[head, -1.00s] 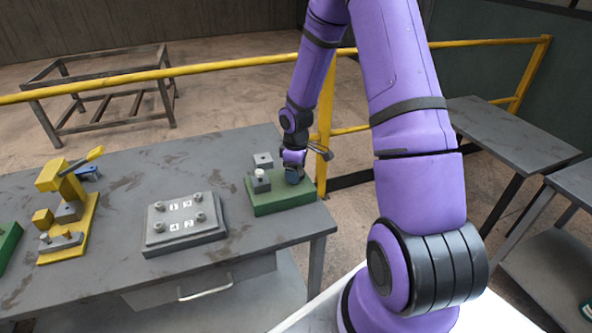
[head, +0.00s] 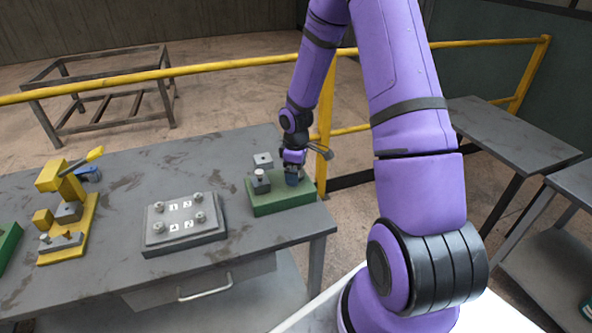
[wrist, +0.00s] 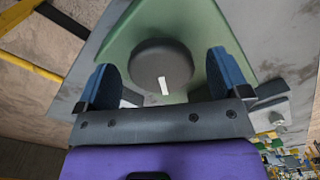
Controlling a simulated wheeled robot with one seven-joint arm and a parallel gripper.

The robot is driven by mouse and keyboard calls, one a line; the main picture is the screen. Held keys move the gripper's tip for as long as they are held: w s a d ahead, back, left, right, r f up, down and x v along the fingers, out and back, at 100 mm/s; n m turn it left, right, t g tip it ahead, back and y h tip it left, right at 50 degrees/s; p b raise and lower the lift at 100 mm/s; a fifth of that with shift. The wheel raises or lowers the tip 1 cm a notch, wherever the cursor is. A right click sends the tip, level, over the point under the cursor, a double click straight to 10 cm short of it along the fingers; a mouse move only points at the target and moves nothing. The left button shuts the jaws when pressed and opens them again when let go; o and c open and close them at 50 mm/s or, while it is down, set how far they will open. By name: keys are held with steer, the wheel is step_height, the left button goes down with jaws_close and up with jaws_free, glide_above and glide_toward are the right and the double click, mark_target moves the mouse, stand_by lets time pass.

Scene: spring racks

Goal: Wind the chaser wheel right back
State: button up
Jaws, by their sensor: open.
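The chaser wheel appears to be the dark round knob with a white mark (wrist: 161,64) in the wrist view. It sits on a green base (head: 283,207) at the right end of the workbench. My gripper (wrist: 163,84) is open, with one blue finger to each side of the wheel and visible gaps between. The white mark points toward my gripper's palm. In the head view my gripper (head: 294,175) is over the right part of the green base and mostly hides the wheel.
A grey block with a light knob (head: 260,180) stands left of my gripper on the same base. A grey numbered plate with several bolts (head: 184,224) and a yellow press (head: 70,212) are further left on the bench (head: 130,170). A yellow rail (head: 220,64) runs behind.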

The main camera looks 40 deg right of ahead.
step_height(320, 180, up, 11)
steer(key=shift+f, duration=0.15)
stand_by(0.4)
steer(key=f+m, duration=0.3)
steer(key=m, duration=0.5)
steer(key=f+m, duration=0.4)
steer(key=m, duration=0.5)
steer(key=f+m, duration=0.4)
steer(key=m, duration=0.4)
steer(key=shift+w+d+m, duration=0.15)
steer(key=shift+w+m, duration=0.05)
steer(key=shift+m, duration=0.2)
steer(key=shift+c, duration=0.4)
